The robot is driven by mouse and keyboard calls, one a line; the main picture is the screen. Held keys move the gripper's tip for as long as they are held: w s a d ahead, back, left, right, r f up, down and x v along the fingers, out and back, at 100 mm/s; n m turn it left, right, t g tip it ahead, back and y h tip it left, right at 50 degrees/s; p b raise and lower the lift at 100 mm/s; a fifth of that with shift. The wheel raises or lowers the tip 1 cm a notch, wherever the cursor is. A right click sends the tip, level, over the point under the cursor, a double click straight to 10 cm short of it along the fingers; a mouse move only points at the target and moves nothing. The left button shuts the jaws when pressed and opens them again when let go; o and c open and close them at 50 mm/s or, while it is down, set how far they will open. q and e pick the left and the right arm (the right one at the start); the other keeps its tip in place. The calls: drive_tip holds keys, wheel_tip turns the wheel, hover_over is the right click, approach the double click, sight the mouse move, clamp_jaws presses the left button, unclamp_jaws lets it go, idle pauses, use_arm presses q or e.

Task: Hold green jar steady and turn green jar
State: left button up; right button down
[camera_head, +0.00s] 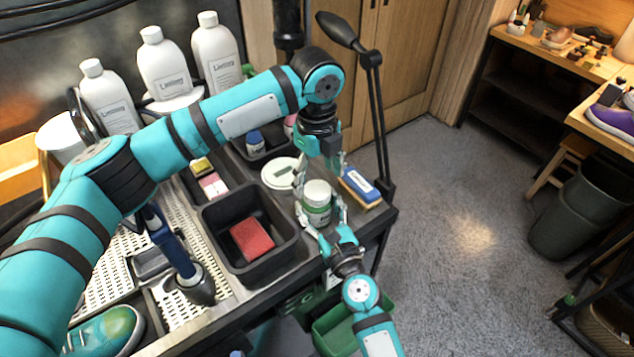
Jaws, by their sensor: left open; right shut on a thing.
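The green jar (317,206) with a pale lid stands upright near the right end of the workbench. My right gripper (322,222) comes from below in the picture and is shut on the jar's body. My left gripper (322,170) is above the jar, pointing down, with its fingers open over the lid. I cannot tell whether the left fingertips touch the lid.
A blue brush (360,186) lies right of the jar. A white dish (281,173) sits to its left. A black tray (213,216) holds a red sponge (251,239). A lamp (375,100) rises at the bench's right edge. White bottles (165,68) stand behind.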

sight(317, 189)
use_arm(q)
drive_tip(key=shift+r, duration=0.65)
drive_tip(key=shift+c, duration=0.2)
drive_tip(key=shift+r+m, duration=0.4)
drive_tip(key=shift+m, duration=0.3)
wheel_tip(317, 189, up, 2)
drive_tip(key=m, duration=0.3)
drive_tip(key=shift+m, duration=0.6)
wheel_tip(317, 189, down, 8)
drive_tip(key=shift+r, duration=0.15)
